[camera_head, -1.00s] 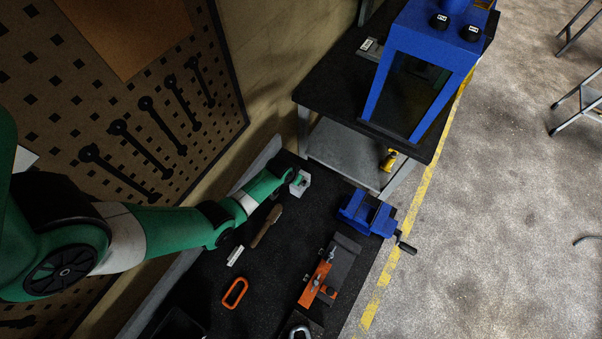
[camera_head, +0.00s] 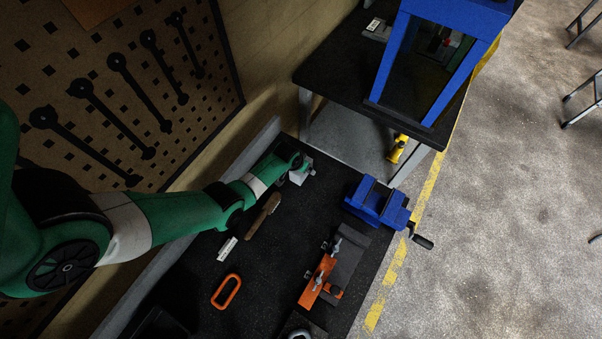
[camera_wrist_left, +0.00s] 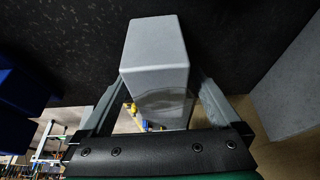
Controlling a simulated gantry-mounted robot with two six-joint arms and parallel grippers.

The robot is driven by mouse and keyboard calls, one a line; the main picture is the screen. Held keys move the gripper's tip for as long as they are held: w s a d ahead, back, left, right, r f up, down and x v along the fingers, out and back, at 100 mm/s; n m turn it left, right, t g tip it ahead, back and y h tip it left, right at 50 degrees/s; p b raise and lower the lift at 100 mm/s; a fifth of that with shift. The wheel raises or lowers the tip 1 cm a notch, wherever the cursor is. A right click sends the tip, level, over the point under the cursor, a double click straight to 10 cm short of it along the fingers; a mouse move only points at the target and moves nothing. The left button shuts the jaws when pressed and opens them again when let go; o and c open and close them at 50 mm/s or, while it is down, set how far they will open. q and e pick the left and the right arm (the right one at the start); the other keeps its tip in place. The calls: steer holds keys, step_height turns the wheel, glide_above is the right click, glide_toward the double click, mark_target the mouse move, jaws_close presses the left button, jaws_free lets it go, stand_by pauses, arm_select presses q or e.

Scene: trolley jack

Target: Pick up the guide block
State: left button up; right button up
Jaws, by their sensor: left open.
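A light grey block (camera_head: 301,176), which I take for the guide block, stands at the far left end of the black bench. In the left wrist view the block (camera_wrist_left: 155,55) is large, smooth-edged and between the spread fingers. My left gripper (camera_wrist_left: 157,105) is open around it. In the head view the left gripper (camera_head: 299,166) is at the block and partly covers it. Whether a finger touches the block cannot be told. My right gripper is not in view.
A brown-handled tool (camera_head: 263,215), a small white piece (camera_head: 228,248) and an orange ring (camera_head: 226,291) lie nearer on the bench. A blue vise (camera_head: 377,203) and an orange-and-grey fixture (camera_head: 320,280) are to the right. A wall borders the left side.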

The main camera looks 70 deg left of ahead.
arm_select(q)
steer(key=shift+w+a+f, duration=0.1)
steer(key=shift+w+f, duration=0.05)
steer(key=shift+f, duration=0.35)
steer(key=shift+r, duration=0.15)
jaws_close()
steer(key=shift+r, duration=0.1)
